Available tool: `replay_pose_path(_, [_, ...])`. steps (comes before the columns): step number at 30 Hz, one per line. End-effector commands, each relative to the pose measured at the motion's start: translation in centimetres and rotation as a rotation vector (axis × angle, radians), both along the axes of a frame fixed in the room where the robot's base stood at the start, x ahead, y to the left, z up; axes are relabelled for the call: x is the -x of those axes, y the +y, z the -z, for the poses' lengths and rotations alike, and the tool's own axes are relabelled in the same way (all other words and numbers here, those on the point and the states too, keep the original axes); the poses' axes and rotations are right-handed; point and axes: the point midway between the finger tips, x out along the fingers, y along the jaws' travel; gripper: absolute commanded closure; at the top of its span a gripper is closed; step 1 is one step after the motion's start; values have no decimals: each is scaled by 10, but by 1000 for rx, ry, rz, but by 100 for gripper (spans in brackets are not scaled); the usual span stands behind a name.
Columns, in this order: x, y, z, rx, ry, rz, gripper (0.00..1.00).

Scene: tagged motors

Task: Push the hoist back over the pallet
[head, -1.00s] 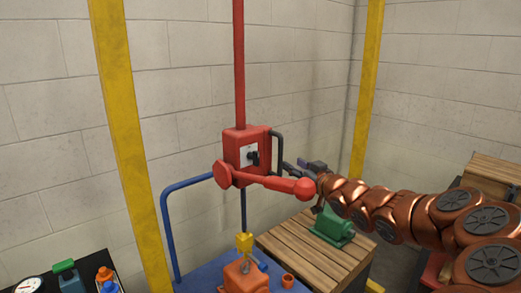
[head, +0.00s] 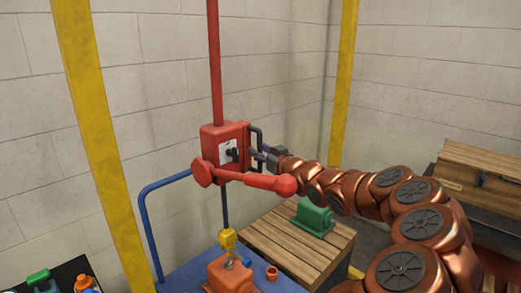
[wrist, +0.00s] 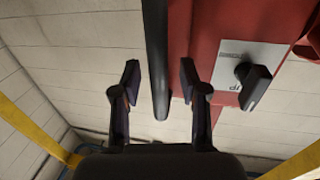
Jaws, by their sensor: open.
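The hoist is a red box (head: 212,140) on a red pole, with a red arm at its front and a black handle (head: 258,135) on its right side. A cable drops from it to a yellow hook block (head: 227,238) just above an orange motor (head: 228,276) on the blue cart (head: 178,277). I cannot tell if they are joined. The wooden pallet (head: 310,256) is right of the cart and bears a green motor (head: 313,217). My gripper (head: 263,157) is open at the handle. In the wrist view, the black handle (wrist: 157,70) runs between the open fingers (wrist: 158,82).
Yellow posts (head: 105,150) stand left and right of the hoist, before a block wall. A dark bench (head: 65,275) with small items is at lower left. A wooden crate (head: 480,180) is at the right. A small orange cup (head: 271,273) sits on the cart.

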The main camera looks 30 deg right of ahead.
Motion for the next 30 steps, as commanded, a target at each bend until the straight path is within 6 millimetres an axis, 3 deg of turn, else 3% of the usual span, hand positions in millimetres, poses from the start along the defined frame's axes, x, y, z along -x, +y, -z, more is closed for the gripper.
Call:
replay_pose_path(14, [-7,-1,0,0,-1,2,57])
replay_pose_path(27, [-7,-1,0,0,-1,3,100])
replay_pose_path(30, [-7,-1,0,0,0,3,100])
